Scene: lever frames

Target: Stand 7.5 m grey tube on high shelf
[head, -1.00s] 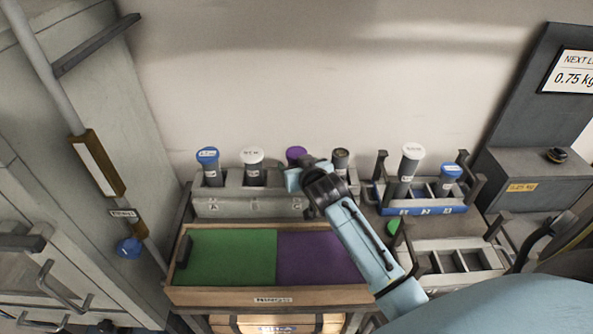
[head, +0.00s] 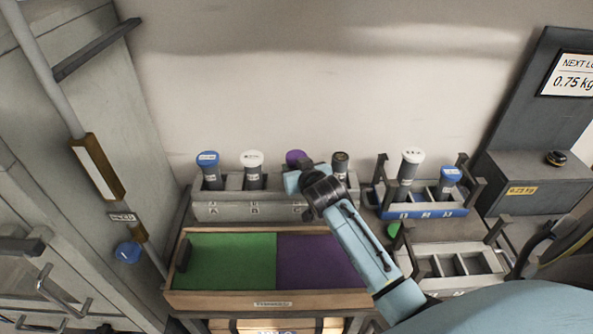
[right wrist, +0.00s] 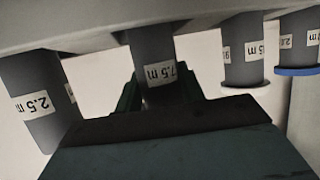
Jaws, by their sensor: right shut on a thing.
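The grey tube marked 7.5 m (right wrist: 160,72) stands between the dark green fingers of my right gripper (right wrist: 160,95) in the right wrist view. The gripper is shut on it. In the head view a purple-capped tube (head: 296,157) stands in the grey rack (head: 230,210), directly behind my right gripper (head: 294,184), which hides its body. In the wrist view the tube still reaches up to the rack's pale body. My left gripper is not in view. I cannot tell which surface is the high shelf.
Blue-capped (head: 208,160), white-capped (head: 252,160) and dark-topped (head: 340,162) tubes stand close by in the same rack. A blue rack (head: 425,212) with two tubes is to the right. A green and purple tray (head: 270,304) lies in front. An empty-slotted grey rack (head: 455,280) is front right.

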